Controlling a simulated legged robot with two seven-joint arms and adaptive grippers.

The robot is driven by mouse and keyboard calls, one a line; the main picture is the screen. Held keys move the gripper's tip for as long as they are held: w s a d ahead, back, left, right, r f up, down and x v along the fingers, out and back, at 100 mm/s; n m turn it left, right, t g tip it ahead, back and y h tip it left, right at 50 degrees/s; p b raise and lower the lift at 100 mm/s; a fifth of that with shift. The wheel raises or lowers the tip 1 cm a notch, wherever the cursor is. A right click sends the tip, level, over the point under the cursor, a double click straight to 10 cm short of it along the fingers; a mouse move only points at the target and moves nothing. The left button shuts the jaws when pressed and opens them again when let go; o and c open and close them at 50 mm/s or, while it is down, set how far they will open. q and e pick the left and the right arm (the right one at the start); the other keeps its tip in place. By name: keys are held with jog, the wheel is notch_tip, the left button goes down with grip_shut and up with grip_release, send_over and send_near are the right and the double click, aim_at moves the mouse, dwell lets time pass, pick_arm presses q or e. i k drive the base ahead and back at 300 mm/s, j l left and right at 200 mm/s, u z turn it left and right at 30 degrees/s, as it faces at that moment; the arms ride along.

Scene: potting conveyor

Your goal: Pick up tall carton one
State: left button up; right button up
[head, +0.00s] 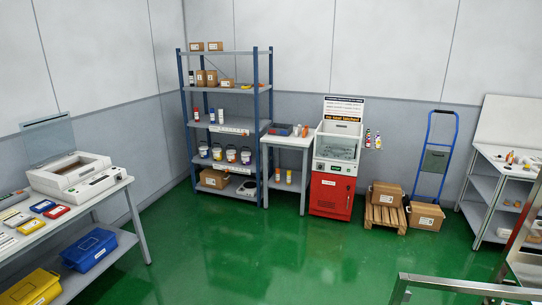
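Two tall brown cartons stand side by side on the second shelf from the top of the blue-posted shelving unit (228,88) at the back wall. The left tall carton (201,79) and the right tall carton (212,78) each bear a small white label. The labels are too small for me to tell for sure which one is carton one. Neither of my grippers is in view.
A lower brown carton (227,84) lies right of the tall ones. A white table (290,141), a red cabinet machine (331,192) and a pallet (385,213) line the wall. A workbench (50,221) stands left, a metal rail (465,286) front right. The green floor (255,260) between is clear.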

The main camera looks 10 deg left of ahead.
aim_at(201, 75)
jog(key=i+j+u, duration=0.4)
jog(key=i, duration=0.45)
jog(key=i+u, duration=0.35)
jog(key=i, duration=0.5)
jog(key=i+z, duration=0.1)
jog(key=i, duration=0.55)
jog(key=i+j, duration=0.1)
jog(key=i, duration=0.5)
jog(key=i+j+z, duration=0.15)
jog(key=i, duration=0.5)
jog(key=i+j, duration=0.1)
jog(key=i, duration=0.55)
jog(key=i+j+z, duration=0.1)
jog(key=i+z, duration=0.15)
jog(key=i, duration=0.15)
jog(key=i+j+z, duration=0.2)
jog(key=i, duration=0.15)
